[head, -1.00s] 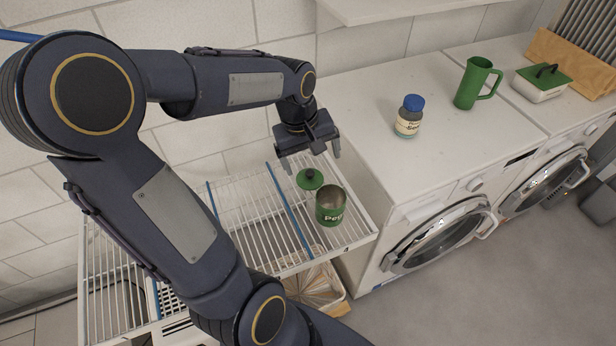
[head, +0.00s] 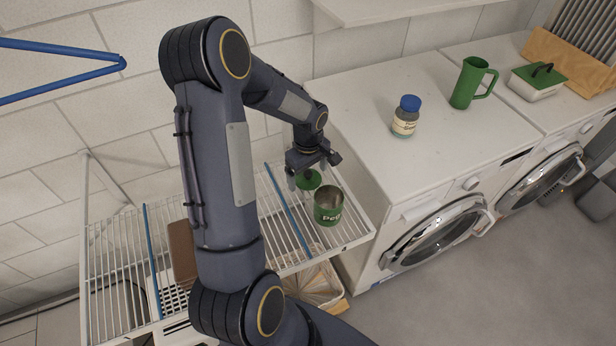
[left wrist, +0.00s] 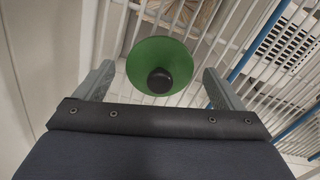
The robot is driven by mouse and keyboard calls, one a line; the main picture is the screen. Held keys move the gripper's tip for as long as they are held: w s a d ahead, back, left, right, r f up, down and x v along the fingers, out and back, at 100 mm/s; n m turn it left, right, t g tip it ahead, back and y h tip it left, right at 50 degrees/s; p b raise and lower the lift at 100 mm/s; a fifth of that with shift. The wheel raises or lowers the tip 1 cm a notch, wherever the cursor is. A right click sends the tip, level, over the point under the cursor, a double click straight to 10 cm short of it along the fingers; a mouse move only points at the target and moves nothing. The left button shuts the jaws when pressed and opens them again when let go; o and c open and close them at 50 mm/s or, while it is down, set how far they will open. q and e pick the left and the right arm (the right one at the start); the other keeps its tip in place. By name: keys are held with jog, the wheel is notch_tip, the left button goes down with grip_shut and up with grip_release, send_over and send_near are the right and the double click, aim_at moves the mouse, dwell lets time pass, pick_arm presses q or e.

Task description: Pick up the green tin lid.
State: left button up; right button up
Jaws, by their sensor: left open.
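The green tin lid (head: 309,179) lies on the white wire rack, with its black knob facing up. In the left wrist view the round green lid (left wrist: 161,62) shows whole, its knob between the lines of the two fingers. My left gripper (head: 309,177) is open, fingers pointing down just above the lid, and hides part of it in the head view. The fingers also show in the left wrist view (left wrist: 160,85), one on each side of the knob, holding nothing. The open green tin (head: 328,207) stands upright beside the lid. My right gripper is not in view.
The white wire rack (head: 262,226) has blue strips and a brown object (head: 182,250). To its right, a washing machine (head: 425,160) carries a blue-capped jar (head: 405,117) and a green mug (head: 472,83). A green-lidded dish (head: 538,80) stands further right. A blue hanger (head: 60,72) is at left.

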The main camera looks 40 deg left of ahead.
pick_arm(q)
jog(key=shift+f, duration=0.25)
jog(key=c, duration=1)
